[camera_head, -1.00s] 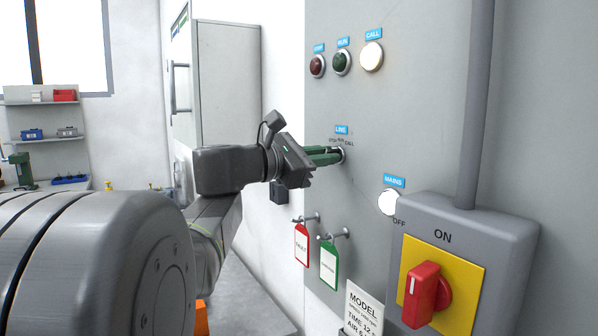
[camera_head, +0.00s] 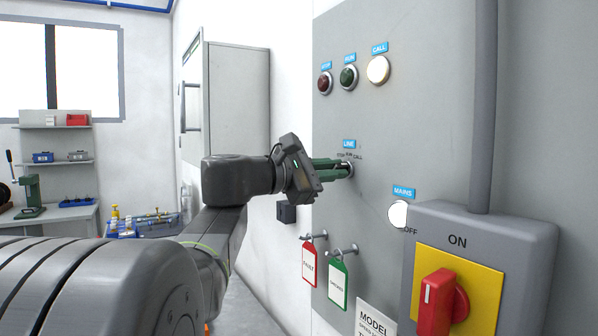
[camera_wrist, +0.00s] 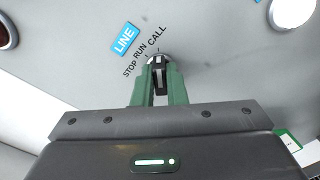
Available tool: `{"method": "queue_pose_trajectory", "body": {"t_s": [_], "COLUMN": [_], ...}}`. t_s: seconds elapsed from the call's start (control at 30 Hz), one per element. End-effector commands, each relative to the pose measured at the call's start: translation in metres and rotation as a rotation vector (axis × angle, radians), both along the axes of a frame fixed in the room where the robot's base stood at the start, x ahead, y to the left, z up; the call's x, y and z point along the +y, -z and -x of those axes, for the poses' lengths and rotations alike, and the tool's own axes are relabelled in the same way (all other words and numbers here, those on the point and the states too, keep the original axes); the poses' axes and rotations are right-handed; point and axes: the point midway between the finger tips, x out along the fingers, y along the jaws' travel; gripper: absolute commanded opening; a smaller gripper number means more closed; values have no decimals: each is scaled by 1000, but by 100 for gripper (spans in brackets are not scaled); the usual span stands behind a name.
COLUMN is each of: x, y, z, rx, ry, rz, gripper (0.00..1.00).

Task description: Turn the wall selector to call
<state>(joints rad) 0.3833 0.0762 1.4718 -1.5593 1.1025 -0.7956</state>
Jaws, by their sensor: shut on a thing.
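The wall selector (camera_wrist: 158,76) is a small dark knob with a light mark on a round metal collar, below the blue LINE label (camera_wrist: 124,39). STOP, RUN and CALL are printed beside it. In the wrist view the light mark points up, roughly toward the word CALL. My gripper (camera_wrist: 158,92) has its green fingers on both sides of the knob and is shut on it. In the head view my gripper (camera_head: 345,169) reaches the panel (camera_head: 400,140) from the left; its fingers mostly hide the knob. The CALL lamp (camera_head: 378,70) is lit white.
The red STOP lamp (camera_head: 325,83) and green RUN lamp (camera_head: 348,77) look dark. A white MAINS lamp (camera_head: 398,214) and a red rotary switch (camera_head: 437,303) are lower right. Red (camera_head: 309,265) and green (camera_head: 338,285) tags hang on hooks below my gripper.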

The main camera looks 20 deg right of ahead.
Motion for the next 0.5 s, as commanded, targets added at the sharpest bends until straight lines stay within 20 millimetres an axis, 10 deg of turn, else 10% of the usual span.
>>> {"method": "queue_pose_trajectory", "body": {"t_s": [0.07, 0.2, 0.5], "x": [0, 0, 1], "y": [0, 0, 0], "z": [0, 0, 0], "rx": [-1, -1, 0], "ry": [1, 1, 0], "rz": [-1, -1, 0], "gripper": [0, 33, 34]}}
